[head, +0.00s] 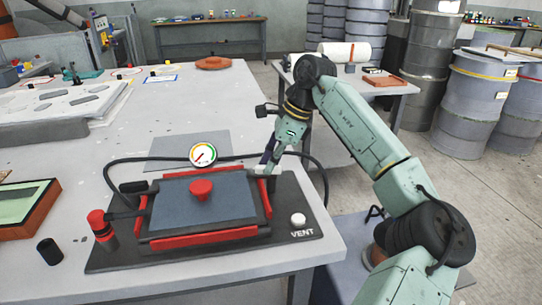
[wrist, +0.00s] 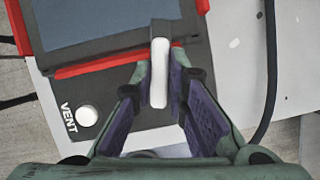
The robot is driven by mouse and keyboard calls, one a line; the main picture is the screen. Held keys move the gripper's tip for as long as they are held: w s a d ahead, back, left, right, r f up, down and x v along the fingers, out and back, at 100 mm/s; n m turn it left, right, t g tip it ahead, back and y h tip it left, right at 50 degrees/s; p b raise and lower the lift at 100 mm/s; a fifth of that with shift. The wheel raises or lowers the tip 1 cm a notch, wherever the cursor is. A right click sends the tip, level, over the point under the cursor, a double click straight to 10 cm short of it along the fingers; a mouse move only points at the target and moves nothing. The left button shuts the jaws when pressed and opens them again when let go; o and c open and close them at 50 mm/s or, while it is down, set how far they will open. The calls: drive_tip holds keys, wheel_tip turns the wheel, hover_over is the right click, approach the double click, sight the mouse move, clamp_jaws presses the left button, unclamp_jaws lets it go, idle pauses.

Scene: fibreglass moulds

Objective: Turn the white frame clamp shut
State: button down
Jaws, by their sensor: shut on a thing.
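The white frame clamp (wrist: 158,80) is a slim white bar with a dark block at its far end, at the edge of the red-edged frame. It stands between my two fingertips in the wrist view, and my gripper (wrist: 160,70) is shut on it. In the head view my gripper (head: 264,167) reaches down to the right side of the frame. There the white clamp (head: 259,170) shows only as a small pale piece, mostly hidden by the fingers. The frame's red bar (head: 205,237) and grey panel (head: 178,210) lie on a dark base plate (head: 125,262).
A red knob (head: 201,189) stands on the panel, with a dial gauge (head: 203,154) behind. A white VENT button (head: 298,219) sits on the base plate's right. A red-topped cylinder (head: 100,225) stands at left. A black hose (head: 320,172) loops behind my gripper. The table's middle is clear.

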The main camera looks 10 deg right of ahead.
drive_tip(key=shift+a+r+n+g+p, duration=0.1)
drive_tip(key=shift+n+g+p, duration=0.3)
drive_tip(key=shift+n, duration=0.4)
drive_tip(key=c, duration=1.6)
unclamp_jaws()
drive_tip(key=v, duration=1.2)
